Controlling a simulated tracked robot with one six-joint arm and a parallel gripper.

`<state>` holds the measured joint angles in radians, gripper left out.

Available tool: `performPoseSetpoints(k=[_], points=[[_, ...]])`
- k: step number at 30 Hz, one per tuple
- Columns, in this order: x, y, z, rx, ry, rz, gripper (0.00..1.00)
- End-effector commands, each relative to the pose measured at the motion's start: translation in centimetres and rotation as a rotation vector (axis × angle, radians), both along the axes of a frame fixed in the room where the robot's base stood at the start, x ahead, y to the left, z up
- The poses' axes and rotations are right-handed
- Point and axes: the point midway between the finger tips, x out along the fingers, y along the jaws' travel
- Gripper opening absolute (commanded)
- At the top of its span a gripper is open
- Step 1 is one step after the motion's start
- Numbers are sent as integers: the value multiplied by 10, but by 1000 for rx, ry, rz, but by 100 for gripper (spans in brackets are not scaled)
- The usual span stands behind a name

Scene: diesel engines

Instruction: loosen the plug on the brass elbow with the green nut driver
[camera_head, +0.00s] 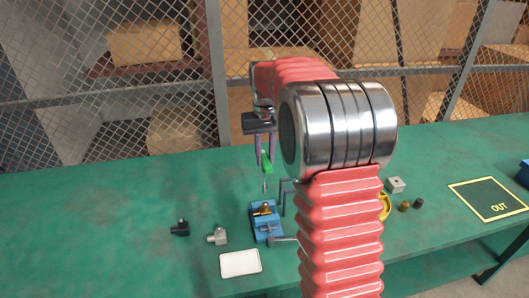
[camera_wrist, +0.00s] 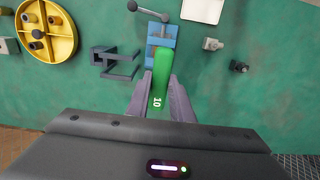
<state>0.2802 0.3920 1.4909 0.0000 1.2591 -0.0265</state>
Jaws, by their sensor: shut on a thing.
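My gripper (camera_head: 265,158) is shut on the green handle of the nut driver (camera_head: 267,167). Its thin shaft points down, with the tip apparently a little above the brass elbow (camera_head: 263,209). The elbow sits in a blue vise (camera_head: 268,230) on the bench. In the wrist view my gripper (camera_wrist: 160,82) has a finger on each side of the green driver handle (camera_wrist: 158,102), marked 10. The blue vise (camera_wrist: 164,32) shows beyond it. The driver and fingers hide the elbow there, and I cannot make out the plug in either view.
A white tray (camera_head: 240,264), grey fitting (camera_head: 217,237) and black fitting (camera_head: 180,228) lie left of the vise. A dark bracket (camera_wrist: 116,62) and a yellow round tray (camera_wrist: 46,28) stand on its other side. An OUT mat (camera_head: 488,190) lies at right. The left bench is clear.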

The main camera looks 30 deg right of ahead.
Motion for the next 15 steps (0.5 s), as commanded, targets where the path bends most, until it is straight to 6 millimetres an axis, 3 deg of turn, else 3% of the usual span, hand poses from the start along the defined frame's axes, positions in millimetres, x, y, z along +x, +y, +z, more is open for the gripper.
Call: performPoseSetpoints(k=[15], points=[[0, 0, -30, 0, 1, 0, 0]])
